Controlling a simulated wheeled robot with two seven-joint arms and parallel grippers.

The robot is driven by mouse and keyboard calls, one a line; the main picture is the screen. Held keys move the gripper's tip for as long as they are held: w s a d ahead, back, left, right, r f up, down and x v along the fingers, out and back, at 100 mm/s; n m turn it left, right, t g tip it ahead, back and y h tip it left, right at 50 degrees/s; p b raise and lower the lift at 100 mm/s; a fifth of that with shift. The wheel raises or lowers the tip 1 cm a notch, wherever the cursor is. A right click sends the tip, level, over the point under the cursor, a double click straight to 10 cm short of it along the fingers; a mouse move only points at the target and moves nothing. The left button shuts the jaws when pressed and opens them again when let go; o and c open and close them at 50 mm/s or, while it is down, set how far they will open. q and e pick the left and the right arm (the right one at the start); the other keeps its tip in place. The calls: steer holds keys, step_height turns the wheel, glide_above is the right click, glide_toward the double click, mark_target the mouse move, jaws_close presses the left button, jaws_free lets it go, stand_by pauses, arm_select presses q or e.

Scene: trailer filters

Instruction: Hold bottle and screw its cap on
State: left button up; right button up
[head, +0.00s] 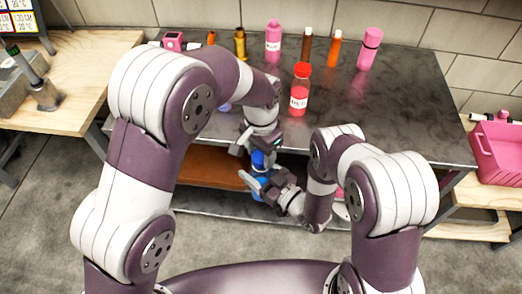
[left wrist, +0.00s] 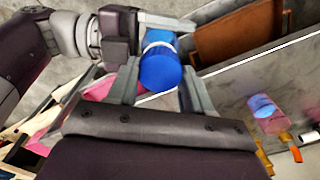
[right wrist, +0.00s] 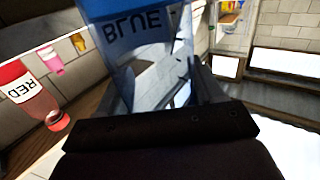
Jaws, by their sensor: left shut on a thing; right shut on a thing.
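A blue bottle (head: 258,160) is held off the table, in front of its front edge, between my two grippers. Its "BLUE" label (right wrist: 132,28) shows large in the right wrist view. My right gripper (head: 262,183) is shut on the bottle's body from below. A blue cap (left wrist: 160,71) sits between the fingers of my left gripper (left wrist: 160,88), which is shut on it from above. A white band shows beside the cap, towards the bottle. The cap is in line with the bottle; I cannot tell how tightly it sits.
A red-capped bottle labelled red (head: 300,98) stands on the dark metal table (head: 400,110). Pink (head: 273,45), brown (head: 306,46) and orange (head: 334,52) bottles and a pink cylinder (head: 368,50) stand behind it. A pink crate (head: 497,155) is at the right.

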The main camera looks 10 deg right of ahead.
arm_select(q)
steer(key=shift+f, duration=0.55)
steer(key=m, duration=1.6)
steer(key=shift+w, duration=0.1)
steer(key=m, duration=0.4)
steer(key=shift+m, duration=0.3)
steer(key=m, duration=0.8)
steer(key=shift+m, duration=0.3)
